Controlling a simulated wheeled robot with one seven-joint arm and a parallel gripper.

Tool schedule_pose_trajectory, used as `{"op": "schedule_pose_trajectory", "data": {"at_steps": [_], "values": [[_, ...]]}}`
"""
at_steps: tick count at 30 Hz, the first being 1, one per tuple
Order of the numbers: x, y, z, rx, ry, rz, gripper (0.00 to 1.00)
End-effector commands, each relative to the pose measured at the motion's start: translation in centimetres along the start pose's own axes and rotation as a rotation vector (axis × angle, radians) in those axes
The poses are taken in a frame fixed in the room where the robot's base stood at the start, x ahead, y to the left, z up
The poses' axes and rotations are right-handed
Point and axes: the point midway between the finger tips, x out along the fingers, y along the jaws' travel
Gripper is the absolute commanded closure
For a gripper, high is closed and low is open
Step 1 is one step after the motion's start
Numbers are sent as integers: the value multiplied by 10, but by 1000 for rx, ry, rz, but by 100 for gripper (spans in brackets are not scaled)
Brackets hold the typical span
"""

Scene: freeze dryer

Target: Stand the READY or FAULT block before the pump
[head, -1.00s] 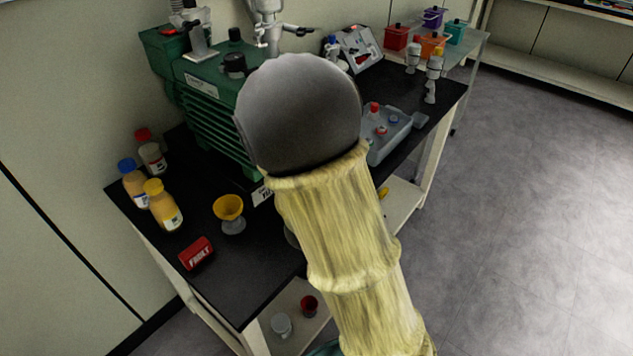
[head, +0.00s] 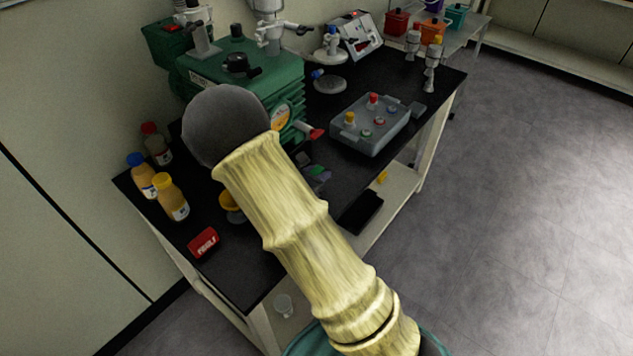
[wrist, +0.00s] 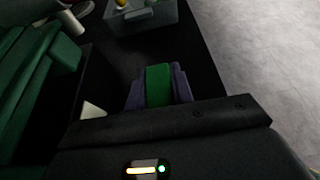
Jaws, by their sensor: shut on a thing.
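My gripper (wrist: 158,88) is shut on a green block (wrist: 158,80), held between dark purple fingers over the black bench. The held block also shows small in the head view (head: 319,173), right of my forearm; no lettering on it is readable. The red FAULT block (head: 203,243) lies on the bench's near left part, apart from the gripper. The green pump (head: 245,68) stands at the back of the bench, partly hidden by my arm. In the wrist view the pump's ribbed side (wrist: 40,75) is left of the block. I cannot tell whether the block touches the bench.
Bottles (head: 172,197) stand at the bench's left end beside a partly hidden yellow cup (head: 229,203). A grey tray (head: 370,140) with coloured caps is on the right. A white piece (wrist: 92,110) lies left of the gripper. Black bench shows between pump and tray.

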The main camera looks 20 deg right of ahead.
Motion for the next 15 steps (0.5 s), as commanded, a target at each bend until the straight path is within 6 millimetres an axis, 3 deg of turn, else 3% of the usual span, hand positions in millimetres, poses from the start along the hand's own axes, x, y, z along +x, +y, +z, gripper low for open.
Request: {"op": "schedule_pose_trajectory", "data": {"at_steps": [10,15], "values": [[1,0,-3,2,-1,1,99],[9,-1,-22,-2,-1,-1,99]]}}
